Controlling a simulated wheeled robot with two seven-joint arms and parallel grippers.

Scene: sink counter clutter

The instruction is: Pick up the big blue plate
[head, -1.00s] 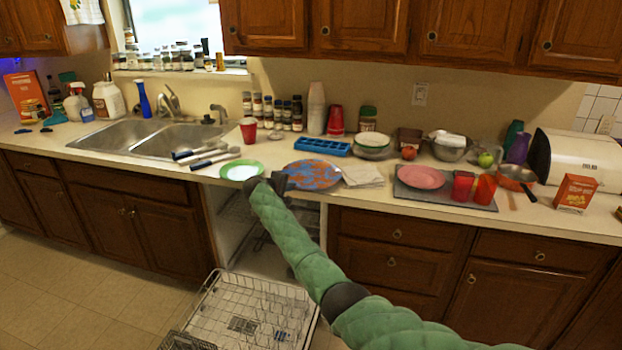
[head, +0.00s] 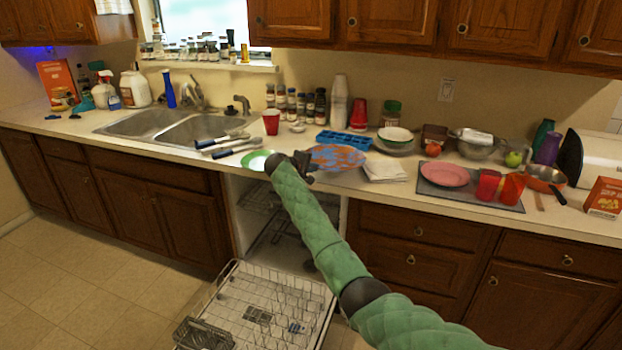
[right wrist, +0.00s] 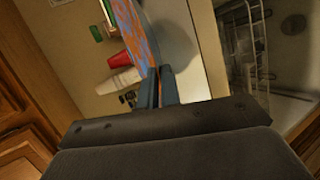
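The big blue plate (head: 338,157), patterned with orange-brown patches, is held by its near left edge just above the counter. In the right wrist view the plate (right wrist: 136,28) appears nearly edge-on between the fingers, with its shadow on the pale counter beside it. My right gripper (head: 304,166) is shut on the plate's rim; its fingers (right wrist: 161,88) also show close together in the right wrist view. The gripper hides part of the plate's near left rim in the head view. My left gripper is not in view.
A green-rimmed plate (head: 254,160) lies left of the gripper. A blue tray (head: 342,141) is behind the held plate and napkins (head: 385,171) are to its right. Cups and jars stand along the wall. The dishwasher rack (head: 262,312) is pulled out below.

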